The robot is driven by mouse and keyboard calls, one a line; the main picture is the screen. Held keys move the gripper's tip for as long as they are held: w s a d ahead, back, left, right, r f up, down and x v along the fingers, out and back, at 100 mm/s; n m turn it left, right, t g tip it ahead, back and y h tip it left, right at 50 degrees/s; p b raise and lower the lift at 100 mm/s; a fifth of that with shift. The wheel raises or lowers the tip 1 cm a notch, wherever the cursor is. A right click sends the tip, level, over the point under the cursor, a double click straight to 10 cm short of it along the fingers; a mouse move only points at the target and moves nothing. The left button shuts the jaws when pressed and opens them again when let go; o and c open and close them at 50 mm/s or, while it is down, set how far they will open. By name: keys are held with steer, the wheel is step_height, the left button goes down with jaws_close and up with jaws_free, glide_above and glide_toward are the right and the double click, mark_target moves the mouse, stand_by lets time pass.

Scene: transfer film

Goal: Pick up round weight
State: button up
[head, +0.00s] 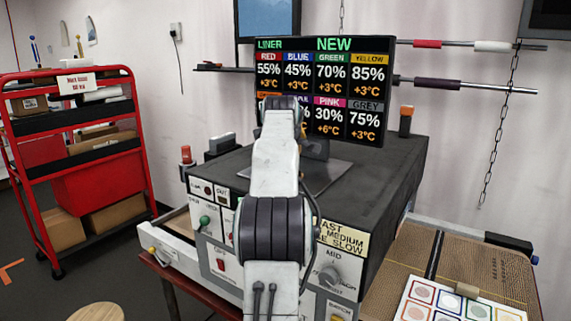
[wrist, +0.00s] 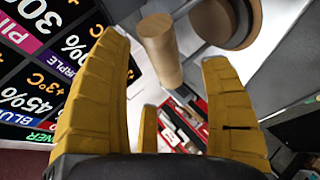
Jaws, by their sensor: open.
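A brown round piece with a dark rim (wrist: 222,22) is at the top, right of the cylinder. I cannot tell whether either is the round weight. In the head view my white arm stands in front of the machine and hides my gripper. No round weight can be made out there.
A red shelf cart (head: 95,190) stands at left. A brown table (head: 395,255) with a colour card (head: 440,310) is at right. A round wooden top (head: 97,313) is at bottom left.

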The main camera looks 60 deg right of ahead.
steer(key=shift+p+x, duration=0.9)
steer(key=shift+x, duration=0.55)
steer(key=shift+c, duration=0.5)
steer(key=shift+a, duration=0.1)
steer(key=c, duration=1.2)
steer(key=shift+r, duration=0.15)
steer(key=shift+c, duration=0.4)
